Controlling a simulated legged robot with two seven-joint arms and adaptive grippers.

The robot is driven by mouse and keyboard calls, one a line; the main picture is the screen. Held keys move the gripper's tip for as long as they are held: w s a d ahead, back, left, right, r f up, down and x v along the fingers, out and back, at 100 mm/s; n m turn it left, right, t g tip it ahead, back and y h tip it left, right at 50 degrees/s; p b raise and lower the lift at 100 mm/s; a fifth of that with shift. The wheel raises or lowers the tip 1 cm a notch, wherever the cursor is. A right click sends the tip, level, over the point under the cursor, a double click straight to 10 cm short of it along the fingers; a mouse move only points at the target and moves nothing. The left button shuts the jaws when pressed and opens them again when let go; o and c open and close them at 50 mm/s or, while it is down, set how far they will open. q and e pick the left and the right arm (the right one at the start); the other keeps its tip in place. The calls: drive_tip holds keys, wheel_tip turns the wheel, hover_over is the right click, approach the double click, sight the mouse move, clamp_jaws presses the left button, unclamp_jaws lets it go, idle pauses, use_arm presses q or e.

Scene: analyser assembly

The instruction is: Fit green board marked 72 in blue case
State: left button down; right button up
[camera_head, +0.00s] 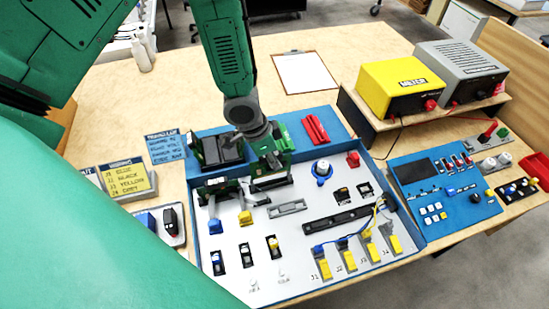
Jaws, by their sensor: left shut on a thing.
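The blue case (207,262) lies open on the wooden table, with a light panel inside carrying switches and connectors. My left gripper (268,158) reaches down over the case's back left part. It is shut on a green board (286,143), which is partly hidden by the fingers; I cannot read a 72 on it. Black slotted parts with green edges (268,184) sit just below the gripper, inside the case. I cannot tell whether the held board touches them. My right gripper is not in view.
A yellow meter (398,88) and a grey unit (462,70) stand on a raised shelf at right. A blue control panel (440,195) lies right of the case. A clipboard (304,72) lies behind. Yellow-plugged wires (370,222) cross the case's right side.

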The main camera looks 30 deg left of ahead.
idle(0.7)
use_arm(q)
drive_tip(key=shift+f, duration=0.2)
idle(0.4)
drive_tip(key=shift+f+b, duration=1.25)
drive_tip(key=shift+f, duration=0.9)
drive_tip(key=shift+f, duration=0.4)
drive_tip(key=c, duration=0.9)
unclamp_jaws()
drive_tip(key=shift+o, duration=0.2)
